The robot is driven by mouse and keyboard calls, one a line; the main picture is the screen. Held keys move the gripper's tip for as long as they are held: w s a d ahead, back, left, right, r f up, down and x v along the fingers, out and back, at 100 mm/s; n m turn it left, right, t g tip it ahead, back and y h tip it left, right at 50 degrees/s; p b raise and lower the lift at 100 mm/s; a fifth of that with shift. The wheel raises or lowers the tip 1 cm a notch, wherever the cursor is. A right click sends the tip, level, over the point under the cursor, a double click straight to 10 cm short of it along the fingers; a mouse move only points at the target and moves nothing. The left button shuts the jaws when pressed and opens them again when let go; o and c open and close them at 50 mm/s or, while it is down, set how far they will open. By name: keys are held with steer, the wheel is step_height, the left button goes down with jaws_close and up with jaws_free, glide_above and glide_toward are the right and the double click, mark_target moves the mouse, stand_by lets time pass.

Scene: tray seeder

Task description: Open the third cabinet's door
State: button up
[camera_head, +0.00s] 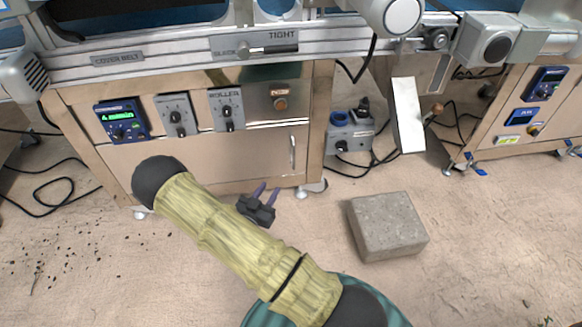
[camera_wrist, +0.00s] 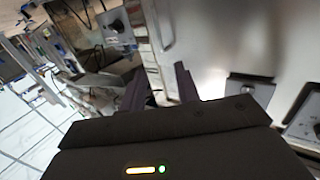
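A metal cabinet door (camera_head: 225,160) with a thin vertical handle (camera_head: 292,152) near its right edge is in the head view. The door looks shut, flush with its wooden frame. I cannot tell from the labels which cabinet counts as the third. My gripper (camera_head: 268,187) has two purple fingers, spread apart with nothing between them. In the head view it appears below and left of the handle. In the wrist view the gripper (camera_wrist: 160,80) points toward the door (camera_wrist: 220,40), with the handle (camera_wrist: 164,26) ahead of the fingers and apart from them.
Control boxes (camera_head: 172,114) sit above the door. A grey stone block (camera_head: 388,226) lies on the floor to the right. A small box with cables (camera_head: 350,138) stands beside the cabinet. Another cabinet (camera_head: 525,115) is at the far right. The floor in front is otherwise mostly clear.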

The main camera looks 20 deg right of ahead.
steer(key=shift+f, duration=0.1)
stand_by(0.3)
steer(key=b, duration=0.7)
glide_toward(293, 153)
steer(key=x, duration=0.8)
steer(key=shift+f, duration=0.3)
steer(key=shift+w+d+r, duration=0.15)
steer(key=shift+w+d, duration=0.2)
steer(key=shift+w, duration=0.05)
jaws_close()
